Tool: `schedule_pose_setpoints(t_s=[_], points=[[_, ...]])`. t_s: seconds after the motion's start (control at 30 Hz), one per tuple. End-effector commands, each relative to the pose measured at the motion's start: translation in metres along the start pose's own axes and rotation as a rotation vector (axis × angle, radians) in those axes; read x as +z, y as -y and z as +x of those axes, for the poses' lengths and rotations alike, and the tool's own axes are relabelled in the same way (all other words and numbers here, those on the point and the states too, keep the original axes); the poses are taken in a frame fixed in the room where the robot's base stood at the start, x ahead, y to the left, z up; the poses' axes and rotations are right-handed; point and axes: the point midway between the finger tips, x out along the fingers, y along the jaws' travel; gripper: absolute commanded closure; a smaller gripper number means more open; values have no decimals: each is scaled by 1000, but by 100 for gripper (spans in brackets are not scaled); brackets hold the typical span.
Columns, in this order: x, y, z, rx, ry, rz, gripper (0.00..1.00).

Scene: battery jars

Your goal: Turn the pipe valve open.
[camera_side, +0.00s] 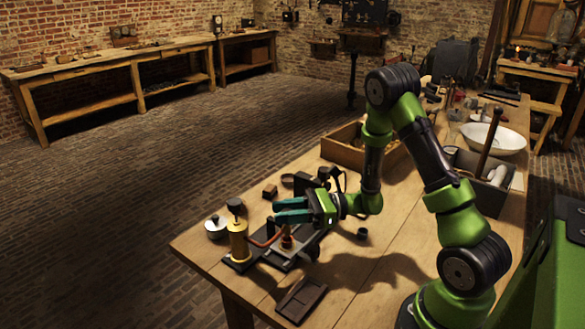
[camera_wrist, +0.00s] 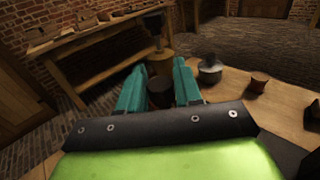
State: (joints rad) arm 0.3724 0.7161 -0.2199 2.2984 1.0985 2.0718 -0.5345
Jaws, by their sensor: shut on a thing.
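My gripper (camera_side: 277,211) has two teal fingers pointing left, above a dark base plate (camera_side: 238,265) at the near end of the bench. In the wrist view, my gripper (camera_wrist: 159,72) has its fingers on either side of a dark round knob (camera_wrist: 160,93), and it is shut on it. A reddish copper fitting (camera_side: 287,240) stands under the fingers. A copper pipe (camera_side: 264,242) joins it to an upright brass cylinder (camera_side: 238,244) with a dark top, just beyond the fingertips. The brass cylinder also shows in the wrist view (camera_wrist: 158,66). The fingers hide how the knob meets the pipe.
A round metal jar (camera_side: 216,228) stands left of the brass cylinder. A small wooden block (camera_side: 270,191) lies behind the fingers. A dark shallow tray (camera_side: 301,299) lies near the front edge. A wooden box (camera_side: 345,148) is farther back. The bench right of the tray is mostly clear.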

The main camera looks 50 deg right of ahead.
Motion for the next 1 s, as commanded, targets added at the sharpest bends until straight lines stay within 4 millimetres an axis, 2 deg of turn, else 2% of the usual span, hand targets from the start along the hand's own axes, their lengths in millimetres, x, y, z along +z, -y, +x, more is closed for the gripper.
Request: schedule_pose_setpoints(t_s=[0.4,0.97,1.0], points=[[0,0,-1,-215,-2,1,96],[0,0,-1,-251,-1,1,96],[0,0,-1,-251,-1,1,61]])
